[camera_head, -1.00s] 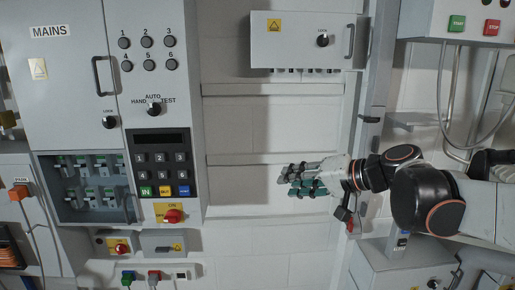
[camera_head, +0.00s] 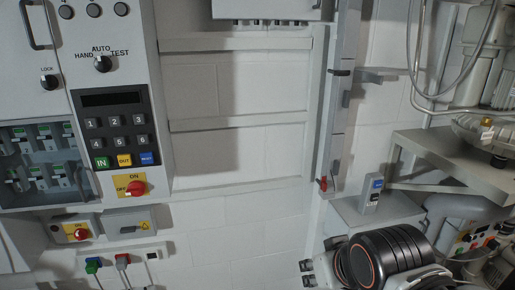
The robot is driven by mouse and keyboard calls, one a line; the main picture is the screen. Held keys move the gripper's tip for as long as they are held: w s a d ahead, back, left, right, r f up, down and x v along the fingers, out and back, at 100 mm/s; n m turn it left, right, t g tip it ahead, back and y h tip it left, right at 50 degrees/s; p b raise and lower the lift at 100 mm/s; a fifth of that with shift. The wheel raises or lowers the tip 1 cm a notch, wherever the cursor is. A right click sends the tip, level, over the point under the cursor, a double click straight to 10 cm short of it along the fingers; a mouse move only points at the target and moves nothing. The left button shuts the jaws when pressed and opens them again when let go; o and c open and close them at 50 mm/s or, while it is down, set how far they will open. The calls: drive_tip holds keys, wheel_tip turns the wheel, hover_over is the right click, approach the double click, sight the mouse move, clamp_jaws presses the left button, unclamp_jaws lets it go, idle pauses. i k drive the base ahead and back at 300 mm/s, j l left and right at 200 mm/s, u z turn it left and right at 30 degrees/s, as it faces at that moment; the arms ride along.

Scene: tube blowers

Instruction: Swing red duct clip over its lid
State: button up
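The red duct clip (camera_head: 322,184) is a small red piece low on the narrow grey upright duct (camera_head: 338,120), right of the wall panel. It is too small to tell whether it lies over the lid or stands swung aside. The duct's front face shows as a long grey strip, but I cannot make out the lid's edge. My arm shows at the bottom edge as black ringed links, below the clip and apart from it. Pale and dark parts at its left end may belong to my gripper (camera_head: 308,273). No fingertips show clearly, and nothing held is visible.
A grey control cabinet with a keypad (camera_head: 117,124) and red rotary switch (camera_head: 136,188) stands left. A shelf (camera_head: 440,165) juts out right of the duct. A small grey device (camera_head: 372,193) stands on a ledge close right of the clip.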

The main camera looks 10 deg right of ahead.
sight(323, 186)
drive_tip(key=i+j+z, duration=0.4)
drive_tip(key=j, duration=0.25)
drive_tip(key=i+j+z, duration=0.2)
drive_tip(key=i+j, duration=0.15)
drive_tip(key=k, duration=0.1)
